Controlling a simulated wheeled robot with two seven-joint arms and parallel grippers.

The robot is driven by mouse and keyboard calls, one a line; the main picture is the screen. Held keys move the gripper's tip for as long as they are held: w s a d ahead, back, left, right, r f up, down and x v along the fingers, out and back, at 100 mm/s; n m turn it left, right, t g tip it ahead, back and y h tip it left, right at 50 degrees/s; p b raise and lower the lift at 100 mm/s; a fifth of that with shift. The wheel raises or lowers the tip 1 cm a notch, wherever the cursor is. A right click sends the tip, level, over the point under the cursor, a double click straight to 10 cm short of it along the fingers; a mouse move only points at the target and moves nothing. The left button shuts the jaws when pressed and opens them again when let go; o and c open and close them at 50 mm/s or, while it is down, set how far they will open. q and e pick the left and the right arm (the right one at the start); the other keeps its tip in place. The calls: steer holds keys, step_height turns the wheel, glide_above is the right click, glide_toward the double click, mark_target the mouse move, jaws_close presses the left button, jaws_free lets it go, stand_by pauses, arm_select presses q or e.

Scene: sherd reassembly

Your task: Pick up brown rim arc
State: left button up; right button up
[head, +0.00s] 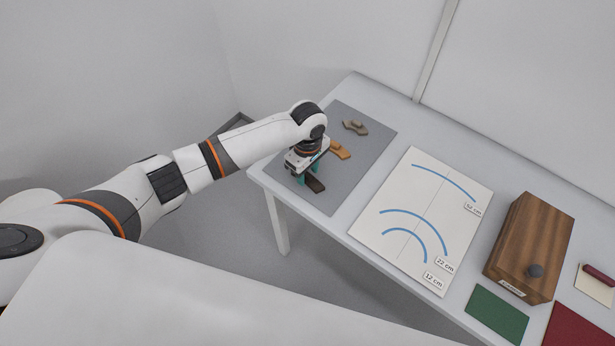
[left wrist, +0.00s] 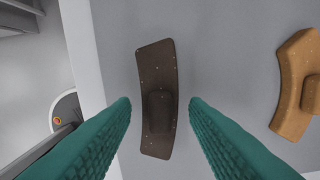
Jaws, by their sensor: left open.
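The brown rim arc (left wrist: 155,60) is a dark, speckled, slightly curved sherd with a raised block on it. In the left wrist view it lies between the two teal fingers of my left gripper (left wrist: 160,102), one on each side with a gap. In the head view the brown arc (head: 316,185) shows just below my left gripper (head: 308,178), partly hidden by it. My left gripper is open, empty and pointing down over the arc. I cannot tell how high the fingertips are above the mat. My right gripper is not in view.
An orange-tan sherd (head: 341,151) and a grey-brown sherd (head: 355,127) lie farther back on the grey mat (head: 370,150). A white sheet with blue arcs (head: 410,210), a wooden box (head: 528,245) and a green card (head: 497,314) are to the right.

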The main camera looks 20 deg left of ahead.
arm_select(q)
steer(key=c, duration=0.8)
steer(key=shift+r, duration=0.1)
steer(key=shift+c, duration=0.2)
